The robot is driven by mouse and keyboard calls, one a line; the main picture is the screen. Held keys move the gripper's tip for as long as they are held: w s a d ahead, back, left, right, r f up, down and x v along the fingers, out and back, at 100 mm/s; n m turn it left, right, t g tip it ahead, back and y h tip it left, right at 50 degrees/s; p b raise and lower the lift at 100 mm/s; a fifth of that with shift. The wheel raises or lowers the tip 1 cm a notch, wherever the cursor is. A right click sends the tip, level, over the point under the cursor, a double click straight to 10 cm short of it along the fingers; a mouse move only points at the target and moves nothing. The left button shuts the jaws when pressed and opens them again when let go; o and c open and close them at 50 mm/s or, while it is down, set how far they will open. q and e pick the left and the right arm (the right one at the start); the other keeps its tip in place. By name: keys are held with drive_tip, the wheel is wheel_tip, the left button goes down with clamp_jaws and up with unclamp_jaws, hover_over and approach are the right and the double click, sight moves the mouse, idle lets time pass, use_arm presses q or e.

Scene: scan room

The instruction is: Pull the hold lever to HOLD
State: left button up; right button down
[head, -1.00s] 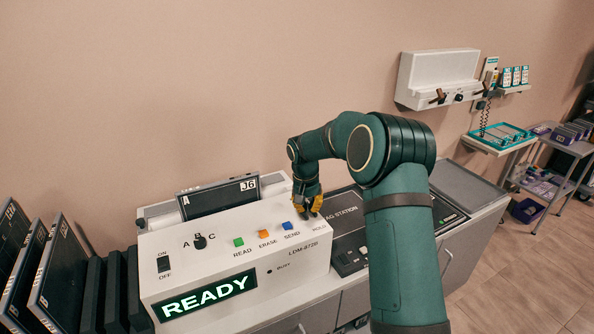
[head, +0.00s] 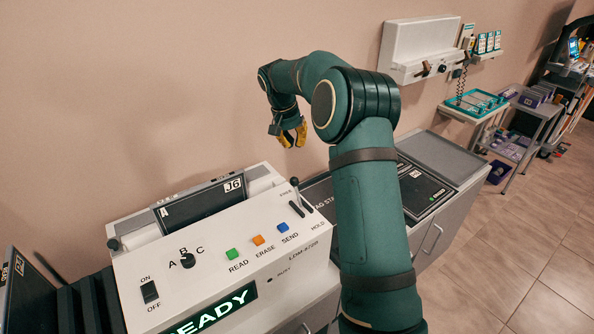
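The hold lever (head: 295,183) is a dark knob on a thin shaft. It stands at the right end of the white console (head: 212,262), beside dark slots. Its knob is near the far label, which seems to read FREE; the HOLD label is nearer the front. Where its foot sits along the slot is too small to tell. My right gripper (head: 293,137), with yellow fingertips, hangs in the air above and behind the lever, clear of it. Its fingers are apart with nothing visible between them. My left gripper is out of view.
The console has a rotary knob (head: 188,261), an on/off switch (head: 150,291), green, orange and blue buttons, and a lit READY display (head: 215,312). A dark J6 plate (head: 200,205) stands in its back. My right arm hides part of the tag station at the right.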

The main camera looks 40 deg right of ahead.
sight(297, 193)
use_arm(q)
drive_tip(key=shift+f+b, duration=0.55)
use_arm(e)
drive_tip(key=shift+s+a+f, duration=0.15)
drive_tip(key=shift+s+f, duration=0.3)
drive_tip(key=shift+f, duration=1.05)
drive_tip(key=shift+s+a+f, duration=0.15)
drive_tip(key=shift+s+f, duration=0.35)
drive_tip(key=shift+f, duration=1)
drive_tip(key=shift+s+a+f, duration=0.15)
drive_tip(key=shift+s+f, duration=0.3)
drive_tip(key=shift+f, duration=1.05)
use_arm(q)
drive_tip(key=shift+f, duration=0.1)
use_arm(e)
drive_tip(key=shift+d, duration=0.1)
drive_tip(key=shift+s, duration=0.1)
drive_tip(key=shift+s+a+r+t+b, duration=0.2)
drive_tip(key=shift+t+b, duration=0.1)
drive_tip(key=shift+b, duration=0.15)
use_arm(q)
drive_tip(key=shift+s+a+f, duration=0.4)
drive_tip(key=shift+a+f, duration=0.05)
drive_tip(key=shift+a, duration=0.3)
use_arm(e)
drive_tip(key=shift+d+f, duration=0.1)
drive_tip(key=shift+d, duration=0.05)
